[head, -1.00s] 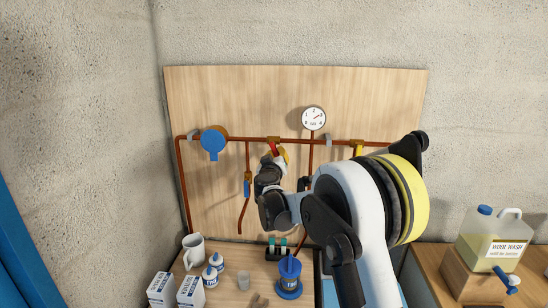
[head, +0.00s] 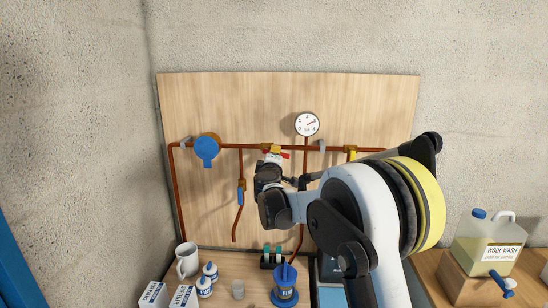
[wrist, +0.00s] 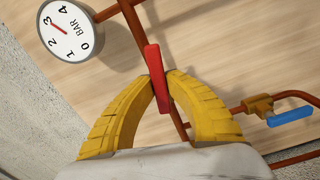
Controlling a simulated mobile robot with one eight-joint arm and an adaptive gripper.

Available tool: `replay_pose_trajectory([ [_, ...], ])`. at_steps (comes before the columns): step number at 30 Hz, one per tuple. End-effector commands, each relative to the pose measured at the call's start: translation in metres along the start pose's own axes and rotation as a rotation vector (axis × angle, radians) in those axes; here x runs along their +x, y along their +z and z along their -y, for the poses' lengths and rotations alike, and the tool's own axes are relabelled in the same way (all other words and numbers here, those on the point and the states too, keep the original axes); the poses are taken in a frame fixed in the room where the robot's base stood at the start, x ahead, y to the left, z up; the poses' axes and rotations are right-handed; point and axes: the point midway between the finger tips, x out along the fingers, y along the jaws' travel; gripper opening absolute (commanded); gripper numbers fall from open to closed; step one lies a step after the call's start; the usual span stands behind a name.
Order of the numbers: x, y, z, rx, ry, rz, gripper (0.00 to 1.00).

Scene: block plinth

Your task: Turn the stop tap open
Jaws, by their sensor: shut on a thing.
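The stop tap's red lever (wrist: 157,75) is pinched between the two yellow fingertips of my gripper (wrist: 162,84) in the wrist view. In the head view the red lever (head: 285,155) shows just past the fingertips of my gripper (head: 274,156), at the brass valve body (head: 267,147) on the horizontal copper pipe (head: 225,146). The lever lies roughly along that pipe, tilted slightly down to the right. My wrist and arm hide part of the pipework below.
A pressure gauge (head: 307,124) stands above the pipe to the right. A blue-handled tap (head: 240,195) hangs on a branch at left, and a blue round fitting (head: 206,148) is further left. A yellow handle (head: 351,152) is right. Bottles and a mug (head: 187,260) stand below.

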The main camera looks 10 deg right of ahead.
Motion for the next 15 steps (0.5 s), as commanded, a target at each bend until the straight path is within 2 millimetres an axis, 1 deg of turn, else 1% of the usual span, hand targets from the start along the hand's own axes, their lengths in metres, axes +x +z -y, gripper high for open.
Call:
replay_pose_trajectory([
  [6,0.0004,-0.0005,-0.0047,-0.121,0.000,0.000,0.00],
  [15,0.0003,-0.0008,-0.0070,-0.200,0.000,0.000,0.00],
])
